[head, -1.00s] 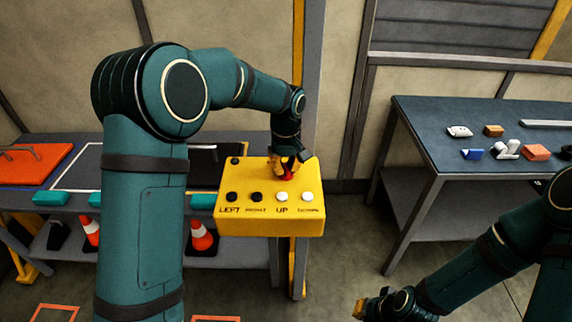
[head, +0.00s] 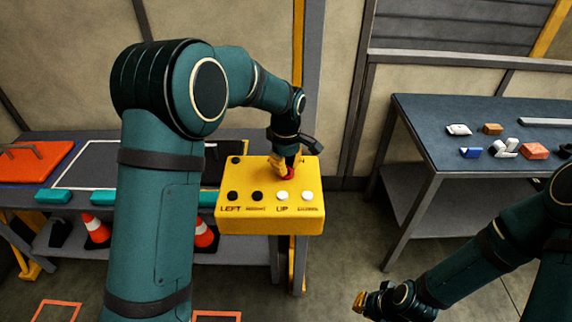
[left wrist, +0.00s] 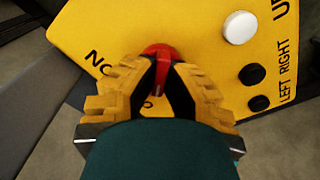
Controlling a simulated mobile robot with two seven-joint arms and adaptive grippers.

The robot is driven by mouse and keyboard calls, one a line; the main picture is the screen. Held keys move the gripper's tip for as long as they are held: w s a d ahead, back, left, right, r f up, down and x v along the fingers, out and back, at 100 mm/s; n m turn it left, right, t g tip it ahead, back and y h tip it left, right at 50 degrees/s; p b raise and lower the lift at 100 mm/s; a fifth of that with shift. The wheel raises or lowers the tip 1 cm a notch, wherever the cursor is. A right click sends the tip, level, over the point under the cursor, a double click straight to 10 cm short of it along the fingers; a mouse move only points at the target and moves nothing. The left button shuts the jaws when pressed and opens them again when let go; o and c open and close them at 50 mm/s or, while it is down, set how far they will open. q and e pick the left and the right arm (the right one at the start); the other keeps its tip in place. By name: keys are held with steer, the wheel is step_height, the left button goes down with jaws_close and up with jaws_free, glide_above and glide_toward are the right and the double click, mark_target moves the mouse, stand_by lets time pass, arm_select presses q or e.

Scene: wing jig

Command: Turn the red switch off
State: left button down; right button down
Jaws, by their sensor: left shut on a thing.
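The red switch (left wrist: 160,52) is on the top face of a yellow control box (head: 262,222). In the head view the red switch (head: 289,175) is partly hidden behind my left gripper. My left gripper (head: 284,165) reaches down onto the box from above. In the left wrist view its yellow fingers (left wrist: 158,80) are shut on the red switch, one on each side. Lettering beside the switch is partly covered by the fingers. My right gripper (head: 361,303) is low at the bottom right, away from the box; its finger gap is too small to judge.
The box also carries white buttons (head: 282,196) and black buttons (head: 257,196). A dark table (head: 470,130) with small parts stands at the right. A grey bench (head: 100,145) with an orange plate (head: 35,163) is at the left, with traffic cones (head: 203,232) below.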

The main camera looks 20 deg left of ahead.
arm_select(q)
steer(key=shift+f, duration=0.1)
steer(key=c, duration=1)
jaws_free()
step_height(320, 180, up, 12)
steer(key=shift+r, duration=0.1)
